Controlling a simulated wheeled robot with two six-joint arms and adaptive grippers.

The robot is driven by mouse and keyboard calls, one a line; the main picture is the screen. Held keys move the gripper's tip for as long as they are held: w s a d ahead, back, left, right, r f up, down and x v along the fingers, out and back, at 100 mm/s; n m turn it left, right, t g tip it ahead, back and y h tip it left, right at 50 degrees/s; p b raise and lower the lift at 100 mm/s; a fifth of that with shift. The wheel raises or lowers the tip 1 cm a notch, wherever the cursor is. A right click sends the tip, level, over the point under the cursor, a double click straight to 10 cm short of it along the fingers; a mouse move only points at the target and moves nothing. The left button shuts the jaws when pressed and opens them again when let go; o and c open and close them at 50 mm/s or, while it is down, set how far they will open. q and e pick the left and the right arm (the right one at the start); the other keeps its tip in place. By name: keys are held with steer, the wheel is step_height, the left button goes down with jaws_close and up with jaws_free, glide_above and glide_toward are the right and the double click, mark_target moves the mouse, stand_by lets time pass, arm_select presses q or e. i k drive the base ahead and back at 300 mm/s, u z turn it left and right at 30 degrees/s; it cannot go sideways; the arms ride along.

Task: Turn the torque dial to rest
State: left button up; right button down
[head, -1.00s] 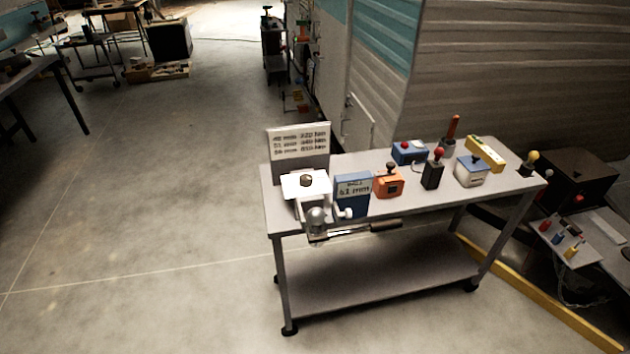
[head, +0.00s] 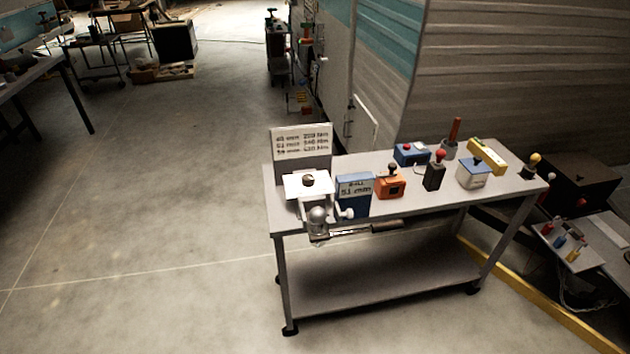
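A dark round knob (head: 308,180), which looks like the torque dial, sits on a white plate (head: 296,188) at the left end of the grey cart. Its pointer direction is too small to read. Behind it stands a sign (head: 301,142) with rows of mm and Nm figures. Beside it is a blue box (head: 354,195) whose label appears to read 51 mm. A silver ball hitch (head: 318,216) with a dark-handled bar (head: 372,228) is at the cart's front edge. Neither of my grippers shows in the head view.
The cart top (head: 415,205) also holds an orange box (head: 389,185), a black box with a red knob (head: 434,174), a white-and-blue box (head: 473,174) and a yellow box (head: 487,155). The camper wall (head: 520,80) rises behind. Open floor (head: 150,220) lies left of the cart.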

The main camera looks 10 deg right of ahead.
mark_target(308, 179)
steer(key=u, duration=0.05)
steer(key=k, duration=1.25)
steer(key=z, duration=0.65)
steer(key=i, duration=0.6)
steer(key=z, duration=0.95)
steer(key=i, duration=0.8)
steer(key=u, duration=0.75)
steer(key=i, duration=0.65)
steer(key=u, duration=0.75)
